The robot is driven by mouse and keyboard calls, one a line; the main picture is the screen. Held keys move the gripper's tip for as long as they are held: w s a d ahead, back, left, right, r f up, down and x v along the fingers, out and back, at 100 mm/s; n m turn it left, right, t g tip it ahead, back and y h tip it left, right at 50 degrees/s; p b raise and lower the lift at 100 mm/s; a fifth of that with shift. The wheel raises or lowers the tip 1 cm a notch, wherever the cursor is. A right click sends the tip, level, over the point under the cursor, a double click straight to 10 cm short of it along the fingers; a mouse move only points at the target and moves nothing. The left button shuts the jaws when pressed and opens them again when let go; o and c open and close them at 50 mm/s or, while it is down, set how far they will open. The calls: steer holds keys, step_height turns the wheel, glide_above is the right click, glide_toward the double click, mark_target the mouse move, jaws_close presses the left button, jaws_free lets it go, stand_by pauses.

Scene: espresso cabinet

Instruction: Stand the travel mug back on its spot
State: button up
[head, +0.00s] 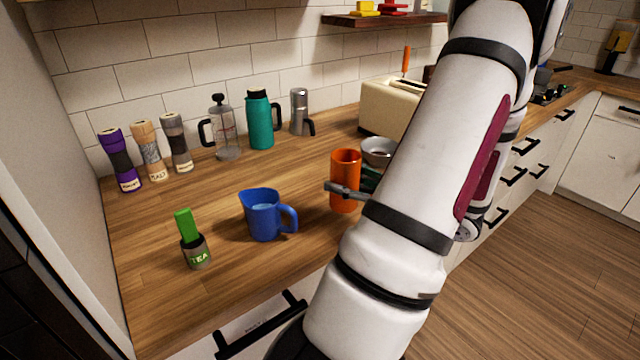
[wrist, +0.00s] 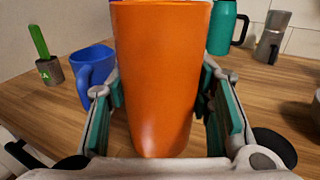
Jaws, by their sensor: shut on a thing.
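The orange travel mug (head: 345,172) is upright near the front of the wooden counter. It also fills the middle of the wrist view (wrist: 158,70). My gripper (head: 347,190) is shut on it, with one finger on each side of its body. The green finger pads (wrist: 160,95) flank the mug in the wrist view. I cannot tell whether its base touches the counter. No marked spot for it can be made out.
A metal bowl (head: 378,152) is close behind right. A teal flask (head: 260,120), moka pot (head: 300,112), French press and toaster (head: 388,108) line the back.

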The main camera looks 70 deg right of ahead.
steer(key=w+d+f, duration=0.1)
steer(key=w, duration=0.1)
steer(key=w+d+f, duration=0.1)
steer(key=w, duration=0.1)
steer(key=w+d+f, duration=0.1)
steer(key=w+d, duration=0.1)
steer(key=shift+w+d+f, duration=0.1)
steer(key=shift+w+f, duration=0.15)
steer(key=shift+f, duration=0.35)
steer(key=shift+f+b, duration=0.1)
steer(key=shift+b, duration=0.2)
steer(key=o, duration=1.4)
